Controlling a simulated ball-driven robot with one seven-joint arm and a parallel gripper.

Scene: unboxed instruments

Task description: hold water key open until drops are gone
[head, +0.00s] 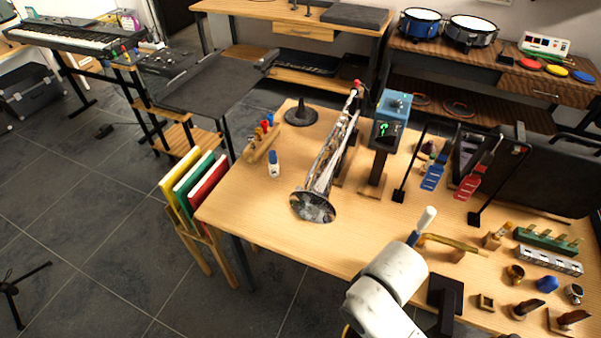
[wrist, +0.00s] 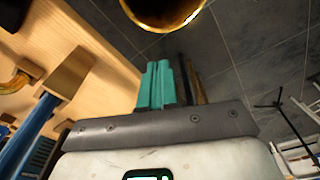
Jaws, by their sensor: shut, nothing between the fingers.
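The trumpet (head: 338,143) is propped at a slant on the table in the head view, with its wide bell (head: 313,207) at the lower end. A round brass rim (wrist: 165,18) is cut off by the top edge of the wrist view, beyond my fingers; I cannot tell for certain that it is the trumpet's bell. My gripper's teal fingers (wrist: 163,75) are together and empty, apart from that rim. In the head view, my white arm shows at the table's front edge, and its fingers cannot be made out. The water key and any drops are too small or hidden to see.
On the wooden table (head: 245,205), a small bottle (head: 273,164) stands left of the trumpet. A device with a green display (head: 390,120) stands right of it. A bent brass pipe (head: 455,242) and several small parts lie to the right. Bare table lies in front of the bell.

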